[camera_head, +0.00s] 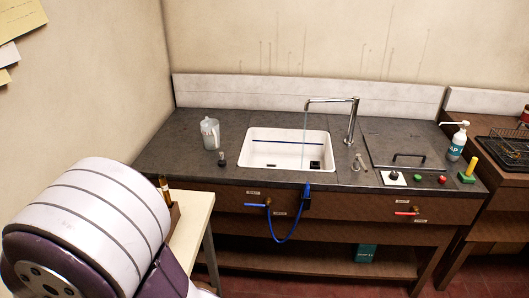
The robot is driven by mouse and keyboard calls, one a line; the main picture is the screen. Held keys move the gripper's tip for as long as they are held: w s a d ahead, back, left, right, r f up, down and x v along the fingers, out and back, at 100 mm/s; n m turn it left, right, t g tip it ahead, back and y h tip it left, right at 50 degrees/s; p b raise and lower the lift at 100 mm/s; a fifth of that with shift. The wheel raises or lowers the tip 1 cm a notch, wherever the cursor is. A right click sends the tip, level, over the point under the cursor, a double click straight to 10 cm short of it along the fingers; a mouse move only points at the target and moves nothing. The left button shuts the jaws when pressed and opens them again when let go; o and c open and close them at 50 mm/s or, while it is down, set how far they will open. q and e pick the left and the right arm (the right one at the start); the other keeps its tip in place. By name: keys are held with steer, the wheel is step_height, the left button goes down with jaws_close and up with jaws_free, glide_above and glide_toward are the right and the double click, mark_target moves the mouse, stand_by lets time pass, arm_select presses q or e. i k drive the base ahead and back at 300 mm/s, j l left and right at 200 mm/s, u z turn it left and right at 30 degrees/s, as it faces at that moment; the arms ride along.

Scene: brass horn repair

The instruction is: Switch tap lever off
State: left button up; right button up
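A chrome tap (353,122) stands behind the right end of a white sink (262,154), its spout reaching left over the basin. A thin pale-blue streak, which looks like running water (305,125), drops from the spout. A small metal lever-like fitting (358,162) stands on the counter right of the sink. On the cabinet front below are a blue lever (256,205), lying about level and pointing left, and a red lever (404,213), also about level. I cannot tell which one is the tap lever. Neither gripper shows; only part of my own arm is at lower left.
A clear jug (210,133) and a small dark-based item (221,159) stand left of the sink. A blue hose (286,238) hangs in front. A soap bottle (457,143), buttons (418,177) and a yellow post (470,168) are at right. A pale table (191,222) stands at lower left.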

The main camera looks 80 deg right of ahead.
mark_target(362, 164)
steer(key=z, duration=3.4)
steer(key=i+l+u, duration=0.1)
steer(key=i+u, duration=0.3)
steer(key=i, duration=1.15)
